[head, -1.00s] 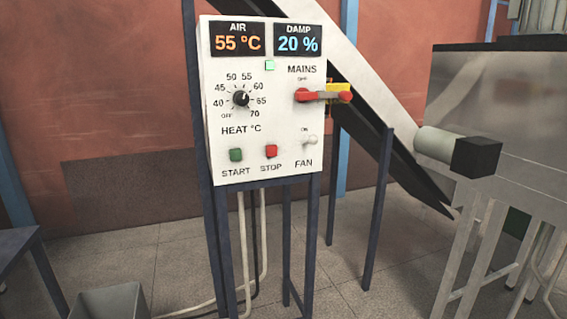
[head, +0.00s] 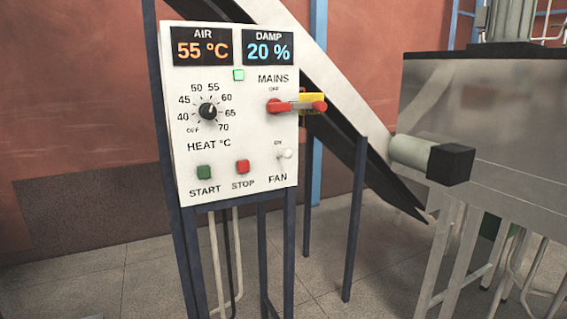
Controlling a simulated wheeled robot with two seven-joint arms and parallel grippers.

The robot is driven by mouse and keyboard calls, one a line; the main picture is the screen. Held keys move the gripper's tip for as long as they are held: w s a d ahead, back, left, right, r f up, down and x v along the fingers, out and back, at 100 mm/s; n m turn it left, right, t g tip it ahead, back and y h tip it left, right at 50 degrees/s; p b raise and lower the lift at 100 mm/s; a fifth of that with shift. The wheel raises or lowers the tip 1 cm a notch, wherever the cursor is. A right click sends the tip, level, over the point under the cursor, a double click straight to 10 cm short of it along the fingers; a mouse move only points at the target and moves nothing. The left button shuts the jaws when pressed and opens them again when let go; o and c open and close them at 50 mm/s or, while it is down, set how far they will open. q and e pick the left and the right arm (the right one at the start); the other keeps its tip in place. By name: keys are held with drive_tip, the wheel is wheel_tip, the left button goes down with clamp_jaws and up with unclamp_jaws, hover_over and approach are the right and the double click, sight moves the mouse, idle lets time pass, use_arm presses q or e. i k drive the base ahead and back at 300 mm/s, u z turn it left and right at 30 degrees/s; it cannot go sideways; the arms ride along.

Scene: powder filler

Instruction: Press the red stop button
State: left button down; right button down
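Neither of my grippers shows in the head view, so nothing is seen touching the button.
The panel stands on dark blue legs (head: 290,250). A red mains handle (head: 297,106) sticks out at its right edge. A sloping chute (head: 335,90) runs behind it. A grey machine with a motor (head: 450,164) stands at right. Floor shows at lower left.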

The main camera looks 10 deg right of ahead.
sight(243, 165)
drive_tip(key=z, duration=0.25)
drive_tip(key=i, duration=1.2)
drive_tip(key=u, duration=0.65)
